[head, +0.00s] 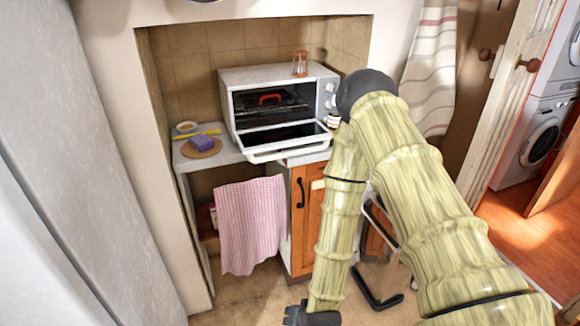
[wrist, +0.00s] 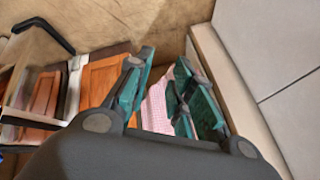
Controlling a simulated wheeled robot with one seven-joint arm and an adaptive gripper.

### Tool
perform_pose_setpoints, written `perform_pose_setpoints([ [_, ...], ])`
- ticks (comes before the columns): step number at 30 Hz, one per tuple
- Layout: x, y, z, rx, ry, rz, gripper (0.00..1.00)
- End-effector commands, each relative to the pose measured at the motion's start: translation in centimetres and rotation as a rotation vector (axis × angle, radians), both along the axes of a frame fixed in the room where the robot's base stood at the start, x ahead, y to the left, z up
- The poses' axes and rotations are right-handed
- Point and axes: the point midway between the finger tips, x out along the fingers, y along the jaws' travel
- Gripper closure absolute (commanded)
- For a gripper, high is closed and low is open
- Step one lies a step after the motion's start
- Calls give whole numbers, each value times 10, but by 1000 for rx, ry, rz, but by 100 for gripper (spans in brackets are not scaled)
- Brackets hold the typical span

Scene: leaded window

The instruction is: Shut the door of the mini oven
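The white mini oven (head: 280,78) stands on the counter in a tiled niche in the head view. Its glass door (head: 288,142) is folded down, about level, with its white handle edge toward the front. A red-handled item (head: 269,98) shows inside. My gripper (wrist: 166,72) is open and empty in the wrist view, its green-padded fingers apart. In the head view only its dark upper part (head: 312,317) shows at the bottom edge, low and well away from the oven door. The fingertips are cut off there. The oven is not seen in the wrist view.
An hourglass (head: 300,63) stands on the oven. A mug (head: 332,120) is at the right. A pink cloth (head: 252,222) hangs below, beside wooden cabinet doors (head: 307,215).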

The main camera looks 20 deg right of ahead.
Motion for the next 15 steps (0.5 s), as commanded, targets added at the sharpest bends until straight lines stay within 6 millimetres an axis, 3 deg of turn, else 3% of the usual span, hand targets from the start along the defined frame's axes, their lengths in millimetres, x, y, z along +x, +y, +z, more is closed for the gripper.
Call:
perform_pose_setpoints([
  [1,31,4,-7,38,-72,-55,77],
  [5,102,9,13,143,-249,-201,77],
  [9,173,6,48,271,-441,-357,77],
  [15,254,-15,116,474,-714,-568,77],
])
